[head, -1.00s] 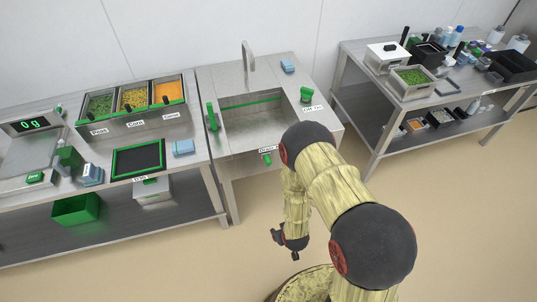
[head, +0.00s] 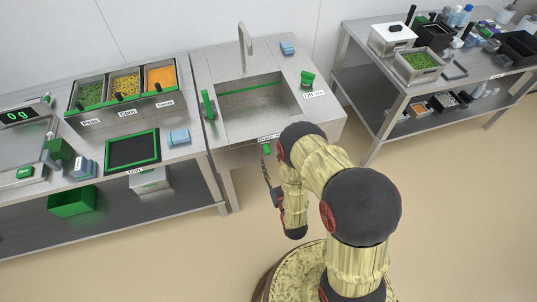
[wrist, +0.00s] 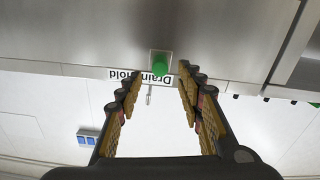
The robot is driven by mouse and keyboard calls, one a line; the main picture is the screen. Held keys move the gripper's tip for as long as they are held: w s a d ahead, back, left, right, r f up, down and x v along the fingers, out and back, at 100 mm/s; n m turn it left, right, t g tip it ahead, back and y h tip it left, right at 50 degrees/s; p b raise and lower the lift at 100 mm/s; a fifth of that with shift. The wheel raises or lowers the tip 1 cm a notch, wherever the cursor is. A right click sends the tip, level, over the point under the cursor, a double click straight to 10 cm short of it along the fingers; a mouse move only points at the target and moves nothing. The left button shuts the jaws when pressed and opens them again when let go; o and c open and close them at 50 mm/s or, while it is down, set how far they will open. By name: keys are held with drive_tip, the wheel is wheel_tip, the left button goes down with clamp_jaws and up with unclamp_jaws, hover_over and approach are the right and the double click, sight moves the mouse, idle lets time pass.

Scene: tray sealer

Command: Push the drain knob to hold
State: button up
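The drain knob (wrist: 160,62) is a round green knob on a small pale plate on the steel front of the sink unit. A "Drain hold" label, upside down in the wrist view, sits beside it. The knob also shows in the head view (head: 266,149), just left of my arm's elbow. My gripper (wrist: 160,73) is open and empty. Its two fingers are spread on either side of the knob in the picture, and the knob lies beyond the tips. Contact is not visible. In the head view my gripper (head: 267,180) is partly hidden, in front of and below the knob.
The sink basin (head: 223,130) is above the knob, with a tap (head: 243,42) behind and a green on/off knob (head: 307,78) at right. A table with a black tray (head: 133,150) stands left; a shelved table (head: 375,90) stands right.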

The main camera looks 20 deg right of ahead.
sight(269, 154)
drive_tip(key=shift+w+b, duration=0.55)
drive_tip(key=shift+w, duration=2.05)
drive_tip(key=c, duration=0.3)
clamp_jaws()
